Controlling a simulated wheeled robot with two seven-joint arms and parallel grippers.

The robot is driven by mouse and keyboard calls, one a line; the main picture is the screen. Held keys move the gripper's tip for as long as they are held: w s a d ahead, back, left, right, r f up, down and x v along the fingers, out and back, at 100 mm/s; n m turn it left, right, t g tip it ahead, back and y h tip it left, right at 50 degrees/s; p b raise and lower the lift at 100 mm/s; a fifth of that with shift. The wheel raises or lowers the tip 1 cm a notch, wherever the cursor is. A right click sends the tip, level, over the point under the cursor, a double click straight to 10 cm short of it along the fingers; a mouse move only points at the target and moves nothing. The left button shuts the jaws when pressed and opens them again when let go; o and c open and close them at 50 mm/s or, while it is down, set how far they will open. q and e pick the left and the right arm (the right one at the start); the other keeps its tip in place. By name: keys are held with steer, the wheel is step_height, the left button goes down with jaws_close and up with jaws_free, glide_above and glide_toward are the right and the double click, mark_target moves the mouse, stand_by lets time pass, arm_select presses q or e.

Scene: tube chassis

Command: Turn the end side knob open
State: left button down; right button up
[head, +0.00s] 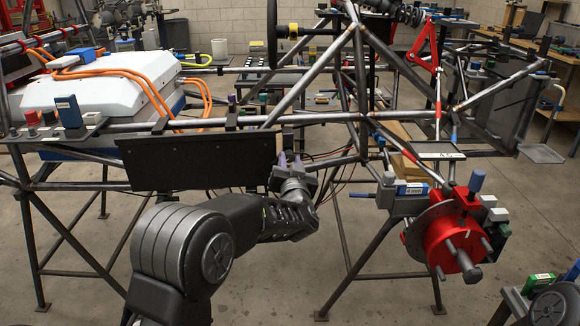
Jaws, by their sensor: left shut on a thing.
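A black flat panel (198,160) hangs below the long steel tube on the left half of the chassis. My left gripper (291,163) is at the right end of this panel, pointing away from me. Its jaws are shut on a small part at the panel's end, which I take to be the end side knob. The gripper hides the knob, so I cannot tell how far it is turned. Purple tips show at the jaws.
A red hub with studs (452,244) stands out at the right. A white box (105,88) with orange cables lies on the chassis at the left. Chassis tubes surround my gripper, and thin wires hang to its right. Bare floor (90,240) shows below.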

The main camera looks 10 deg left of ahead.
arm_select(q)
steer(key=n+b, duration=0.1)
steer(key=n, duration=0.1)
steer(key=shift+f+n, duration=0.2)
steer(key=shift+n, duration=0.2)
steer(key=shift+n+b, duration=0.8)
steer(key=shift+n, duration=0.1)
steer(key=n+b, duration=0.2)
steer(key=n, duration=0.2)
steer(key=shift+b, duration=0.3)
steer(key=shift+n+b, duration=0.45)
steer(key=shift+n, duration=0.45)
steer(key=shift+r, duration=0.1)
steer(key=c, duration=1.1)
jaws_free()
steer(key=shift+s+r, duration=0.1)
steer(key=shift+s, duration=0.05)
steer(key=p+v, duration=0.1)
steer(key=v, duration=0.6)
steer(key=shift+s, duration=0.3)
